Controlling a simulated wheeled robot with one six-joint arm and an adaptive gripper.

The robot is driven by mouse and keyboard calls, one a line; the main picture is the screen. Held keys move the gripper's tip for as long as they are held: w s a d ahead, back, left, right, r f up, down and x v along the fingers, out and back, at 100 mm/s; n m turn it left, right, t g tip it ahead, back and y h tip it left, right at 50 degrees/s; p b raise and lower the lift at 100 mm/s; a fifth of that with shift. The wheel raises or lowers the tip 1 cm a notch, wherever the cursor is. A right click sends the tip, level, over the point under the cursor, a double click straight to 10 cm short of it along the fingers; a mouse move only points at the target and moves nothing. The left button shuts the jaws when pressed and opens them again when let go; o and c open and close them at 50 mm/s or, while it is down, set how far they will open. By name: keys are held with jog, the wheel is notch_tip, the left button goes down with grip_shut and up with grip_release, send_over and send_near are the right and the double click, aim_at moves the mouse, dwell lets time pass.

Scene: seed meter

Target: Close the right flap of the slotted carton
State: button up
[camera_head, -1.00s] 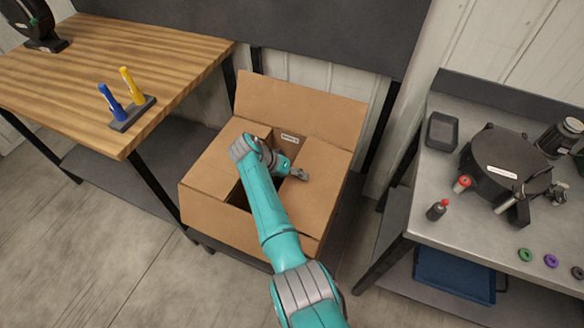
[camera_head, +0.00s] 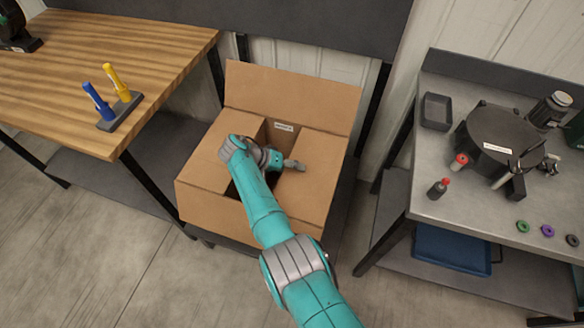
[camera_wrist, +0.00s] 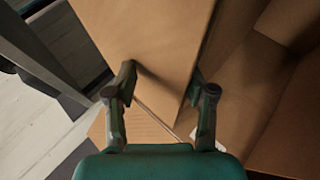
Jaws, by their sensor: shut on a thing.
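The open brown carton (camera_head: 215,213) stands low between the two benches. Its right flap (camera_head: 315,170) tilts inward over the right part of the opening, and its left flap (camera_head: 205,158) slopes inward on the other side. The back flap (camera_head: 290,98) stands upright. A dark gap shows between the side flaps. My gripper (camera_head: 294,165) is at the inner edge of the right flap. In the wrist view, a cardboard panel, seemingly this flap (camera_wrist: 145,40), runs between the fingers of my gripper (camera_wrist: 160,95), which are shut on it. My arm hides the front middle of the carton.
A wooden bench (camera_head: 130,60) at left holds a rack (camera_head: 122,110) with blue and yellow markers. Clear floor lies front left.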

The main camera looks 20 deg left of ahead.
jog(key=shift+s+d+f, duration=0.2)
jog(key=shift+d+f, duration=0.15)
jog(key=shift+f, duration=0.15)
jog(key=shift+c, duration=0.6)
jog(key=v, duration=0.9)
jog(key=shift+w, duration=0.35)
jog(key=shift+r, duration=0.15)
